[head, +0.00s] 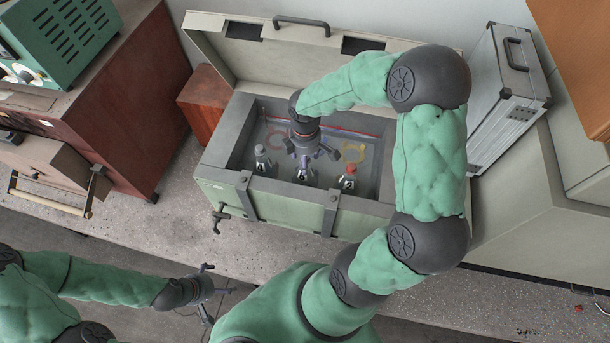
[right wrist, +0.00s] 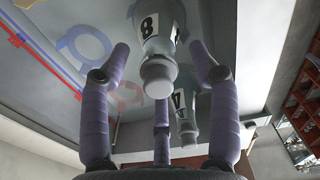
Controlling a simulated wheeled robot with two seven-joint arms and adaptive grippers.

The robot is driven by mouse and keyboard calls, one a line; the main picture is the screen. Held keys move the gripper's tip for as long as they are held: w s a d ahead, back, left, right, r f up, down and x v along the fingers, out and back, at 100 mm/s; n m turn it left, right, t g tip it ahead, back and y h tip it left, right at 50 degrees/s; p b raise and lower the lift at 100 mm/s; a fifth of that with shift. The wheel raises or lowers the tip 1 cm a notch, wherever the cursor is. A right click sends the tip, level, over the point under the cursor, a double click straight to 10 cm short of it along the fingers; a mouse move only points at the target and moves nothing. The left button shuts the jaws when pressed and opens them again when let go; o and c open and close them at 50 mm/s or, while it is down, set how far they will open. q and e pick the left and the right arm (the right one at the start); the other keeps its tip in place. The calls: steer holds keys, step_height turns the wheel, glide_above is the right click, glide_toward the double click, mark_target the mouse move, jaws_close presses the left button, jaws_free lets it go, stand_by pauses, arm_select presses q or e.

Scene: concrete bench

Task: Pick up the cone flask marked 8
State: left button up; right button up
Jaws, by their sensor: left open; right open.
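The cone flask marked 8 (right wrist: 150,28) shows in the right wrist view with its pale stopper (right wrist: 157,80) toward the camera. My right gripper (head: 309,158) is open inside the box, with its fingers spread on either side of this flask and apart from it. A second flask (right wrist: 184,108), with a mark that looks like 4, shows behind the stopper. In the head view a middle flask (head: 306,175) stands just below my right gripper, partly hidden by it. My left gripper (head: 212,289) is open and empty, away from the box.
The green box (head: 270,205) has its lid (head: 270,55) raised. A grey-stoppered flask (head: 263,162) stands left and a red-stoppered flask (head: 348,178) right inside it. Coloured rings mark its floor. A silver case (head: 500,95) stands right and a red-brown block (head: 205,100) left.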

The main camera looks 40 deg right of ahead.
step_height(320, 180, down, 2)
steer(key=shift+w+d+f, duration=0.1)
steer(key=shift+w+f, duration=0.05)
steer(key=shift+c, duration=1.4)
jaws_close()
